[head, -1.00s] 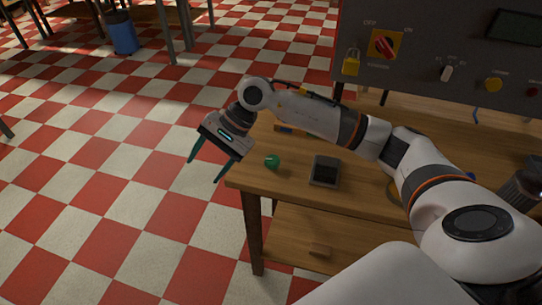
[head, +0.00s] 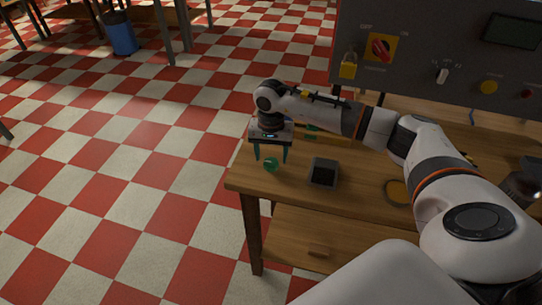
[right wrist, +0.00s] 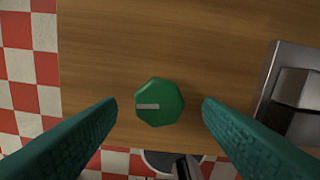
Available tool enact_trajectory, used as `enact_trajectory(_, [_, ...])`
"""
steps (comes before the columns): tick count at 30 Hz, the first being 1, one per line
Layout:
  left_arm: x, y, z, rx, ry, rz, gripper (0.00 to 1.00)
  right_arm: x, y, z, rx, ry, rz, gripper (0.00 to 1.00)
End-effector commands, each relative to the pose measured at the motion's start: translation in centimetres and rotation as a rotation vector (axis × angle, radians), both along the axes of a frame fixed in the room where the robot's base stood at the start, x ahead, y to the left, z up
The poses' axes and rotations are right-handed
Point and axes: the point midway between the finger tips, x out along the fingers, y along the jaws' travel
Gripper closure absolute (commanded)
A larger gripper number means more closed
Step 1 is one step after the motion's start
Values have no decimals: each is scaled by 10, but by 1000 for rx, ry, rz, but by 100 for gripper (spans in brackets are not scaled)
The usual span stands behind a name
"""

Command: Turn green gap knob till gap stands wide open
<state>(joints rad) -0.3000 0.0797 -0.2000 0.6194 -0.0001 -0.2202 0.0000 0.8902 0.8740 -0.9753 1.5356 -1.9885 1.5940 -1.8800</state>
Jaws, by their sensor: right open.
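The green knob (head: 271,164) sits on the wooden table near its left end. In the right wrist view the knob (right wrist: 160,102) is many-sided, with a pale pointer line that points left. My right gripper (head: 271,156) is above the knob, pointing down, with its teal fingers apart. In the right wrist view the fingers (right wrist: 160,108) stand open on either side of the knob, with space between them and it. The gap that the knob sets cannot be made out. My left gripper is not in view.
A dark square box (head: 323,172) with a metal frame stands on the table (head: 360,200) right of the knob. Behind is a grey panel (head: 440,60) with a red switch, a yellow padlock and buttons. Checkered floor lies left of the table.

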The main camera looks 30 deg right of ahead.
Motion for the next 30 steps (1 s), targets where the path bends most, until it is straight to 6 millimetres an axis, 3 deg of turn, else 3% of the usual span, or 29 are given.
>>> enact_trajectory(6, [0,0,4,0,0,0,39,0,1,-19,1,1,2,39])
enact_trajectory(15, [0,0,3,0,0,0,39,0,1,-22,1,-1,2,39])
enact_trajectory(24, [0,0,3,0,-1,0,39,0,1,-21,1,-1,1,84])
enact_trajectory(30, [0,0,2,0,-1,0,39,0,1,-22,1,-1,-14,84])
